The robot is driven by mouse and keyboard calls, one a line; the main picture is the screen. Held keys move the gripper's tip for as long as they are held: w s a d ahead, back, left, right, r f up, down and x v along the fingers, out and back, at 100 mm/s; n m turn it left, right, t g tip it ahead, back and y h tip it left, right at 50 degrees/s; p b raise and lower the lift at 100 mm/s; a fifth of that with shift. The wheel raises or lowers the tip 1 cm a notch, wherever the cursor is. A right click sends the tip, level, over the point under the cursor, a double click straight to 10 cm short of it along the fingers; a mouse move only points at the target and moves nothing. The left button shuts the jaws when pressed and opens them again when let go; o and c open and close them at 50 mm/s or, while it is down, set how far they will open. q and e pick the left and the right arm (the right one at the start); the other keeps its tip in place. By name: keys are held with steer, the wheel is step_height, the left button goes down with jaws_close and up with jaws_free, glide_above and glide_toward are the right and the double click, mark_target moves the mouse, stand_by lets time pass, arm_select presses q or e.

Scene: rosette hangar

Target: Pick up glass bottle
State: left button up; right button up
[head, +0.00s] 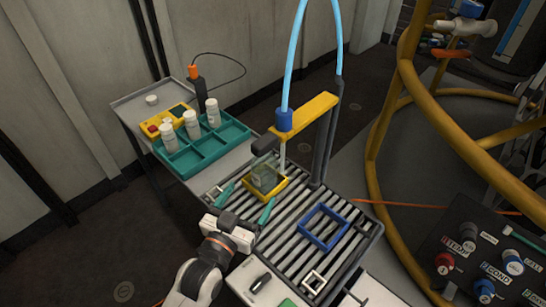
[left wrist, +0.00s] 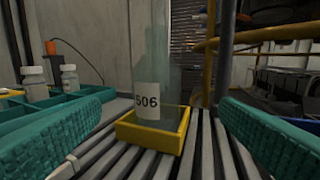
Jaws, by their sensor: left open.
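The glass bottle (head: 265,177) stands upright in a yellow square holder (head: 268,193) on the slatted rack, under the yellow arm of a dispenser. In the left wrist view the fingers of my left gripper (left wrist: 158,128) frame the bottle left and right. My right gripper is not in view.
A teal divided tray (head: 205,150) with several white bottles stands at the left. The dispenser's yellow arm (head: 308,118) and blue hose (head: 293,60) stand over the bottle. An empty blue square frame (head: 322,227) lies on the rack's right side. A yellow pipe frame (head: 390,110) stands right.

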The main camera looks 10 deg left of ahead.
mark_target(260, 179)
arm_select(q)
steer(key=b+x, duration=0.1)
steer(key=x, duration=0.5)
steer(key=shift+w+d, duration=0.1)
steer(key=shift+w, duration=0.2)
steer(key=shift+b+x, duration=0.6)
steer(key=shift+x, duration=2)
steer(key=shift+a, duration=0.25)
steer(key=c, duration=1.2)
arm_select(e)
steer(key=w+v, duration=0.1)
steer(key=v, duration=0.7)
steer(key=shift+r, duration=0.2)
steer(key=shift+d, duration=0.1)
